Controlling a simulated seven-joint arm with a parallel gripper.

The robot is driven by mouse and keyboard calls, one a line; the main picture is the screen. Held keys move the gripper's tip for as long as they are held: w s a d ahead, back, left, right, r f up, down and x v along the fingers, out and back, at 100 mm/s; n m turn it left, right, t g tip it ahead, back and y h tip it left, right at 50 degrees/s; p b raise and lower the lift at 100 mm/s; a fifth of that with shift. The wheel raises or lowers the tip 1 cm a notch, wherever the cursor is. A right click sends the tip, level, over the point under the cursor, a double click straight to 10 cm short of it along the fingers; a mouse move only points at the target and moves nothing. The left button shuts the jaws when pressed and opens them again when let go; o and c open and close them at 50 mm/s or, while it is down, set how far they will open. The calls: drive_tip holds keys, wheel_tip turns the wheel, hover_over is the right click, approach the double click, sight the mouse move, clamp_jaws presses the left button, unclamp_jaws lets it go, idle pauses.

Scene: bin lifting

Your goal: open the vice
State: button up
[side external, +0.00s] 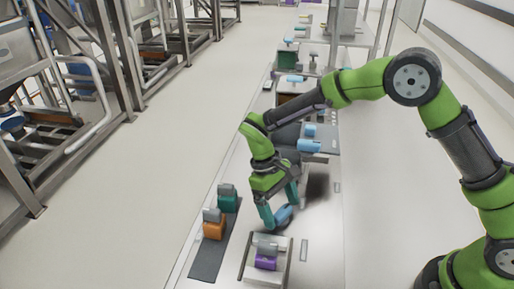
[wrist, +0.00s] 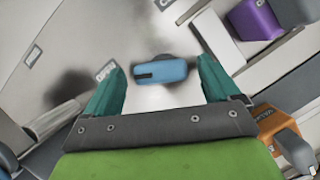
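My gripper (side external: 281,211) points down over the light bench with its two teal fingers spread. In the wrist view, my gripper (wrist: 160,64) is open, and a blue, rounded, handle-like piece (wrist: 160,72) with a dark slot shows between the fingers, with a gap on each side. A dark grey part shows just behind this piece. The blue piece (side external: 283,214) also shows by the fingertips in the side view, partly hidden by them. I cannot tell its height relative to the fingertips. No vice jaws are clearly visible, so I cannot tell whether this piece belongs to the vice.
A pale fixture with a purple block (side external: 265,262) stands at the front. An orange block (side external: 214,229) and a teal block (side external: 228,203) stand on a dark mat (side external: 208,262) to the left. More blue-topped fixtures (side external: 308,146) stand behind my gripper.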

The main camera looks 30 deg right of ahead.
drive_tip(key=v, duration=1.7)
drive_tip(key=shift+f, duration=0.1)
